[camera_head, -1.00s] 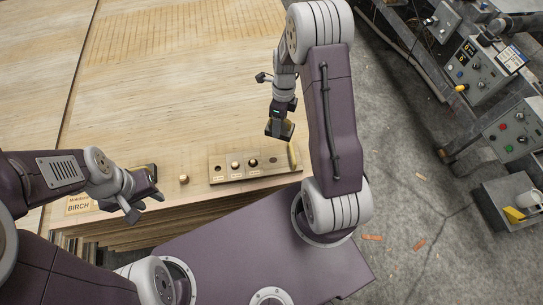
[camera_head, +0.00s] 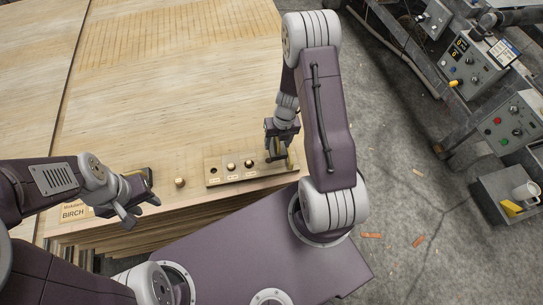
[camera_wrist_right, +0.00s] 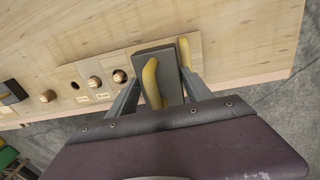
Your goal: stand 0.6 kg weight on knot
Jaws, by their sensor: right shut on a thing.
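My right gripper (camera_head: 277,156) is lowered at the right end of the slotted wooden weight tray (camera_head: 222,182). In the right wrist view, a dark block with a yellow strip (camera_wrist_right: 153,82) fills the space between the grey gripper links. Another weight (camera_head: 180,182) stands alone on the veneer, left of the tray. My left gripper (camera_head: 137,208) is open and empty near the front edge. No knot can be made out clearly.
The tray has an empty hole (camera_head: 213,170) at its left and a yellow upright piece (camera_head: 293,160) at its right end. A BIRCH label (camera_head: 73,212) lies at the front left. The broad veneer sheet (camera_head: 190,90) is clear behind. Machinery (camera_head: 475,68) stands right.

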